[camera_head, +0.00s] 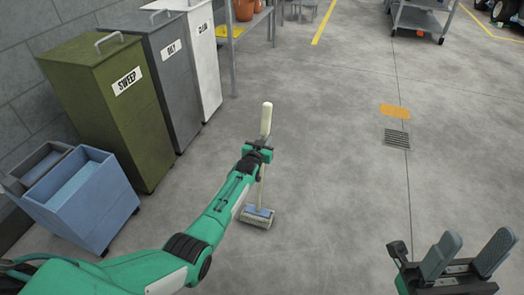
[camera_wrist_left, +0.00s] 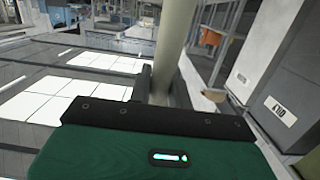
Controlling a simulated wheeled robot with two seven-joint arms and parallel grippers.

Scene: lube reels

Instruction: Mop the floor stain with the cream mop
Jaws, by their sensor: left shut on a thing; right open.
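The cream mop (camera_head: 266,120) stands nearly upright in the head view, its thick cream handle rising above my left gripper (camera_head: 258,152). My left gripper is shut on the handle. The mop head (camera_head: 257,217), grey with a blue part, is low, at or close to the floor; I cannot tell if it touches. The handle also shows in the left wrist view (camera_wrist_left: 172,45). A flat orange patch (camera_head: 395,111) lies on the floor to the right of the mop; I cannot tell if it is the stain. My right gripper (camera_head: 466,262) is open and empty at the bottom right.
A blue bucket cart (camera_head: 112,205) stands at the left, beside a green SWEEP bin (camera_head: 125,120), a grey OILY bin (camera_head: 178,95) and a white bin (camera_head: 207,70). A dark floor grate (camera_head: 397,138) lies below the orange patch. A trolley (camera_head: 418,18) is at the back. The middle floor is clear.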

